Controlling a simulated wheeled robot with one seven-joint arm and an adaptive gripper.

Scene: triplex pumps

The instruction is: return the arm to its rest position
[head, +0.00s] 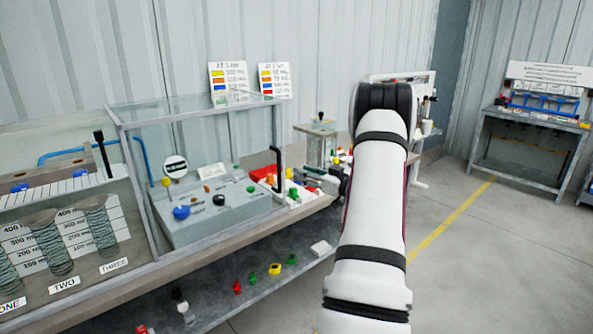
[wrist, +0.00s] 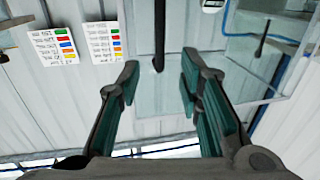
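My arm (head: 372,190) is white with dark bands. It rises from the lower right of the head view, and its bent dark joint (head: 384,100) stands in front of the bench. My gripper (wrist: 158,80) shows in the wrist view with its two green-padded fingers spread apart. Nothing is between the fingers. In the head view the gripper is mostly hidden behind the arm, near the right end of the bench, so its exact distance from the things there cannot be told.
Another workbench (head: 525,140) stands at the far right. The floor (head: 470,270) right of my arm is clear.

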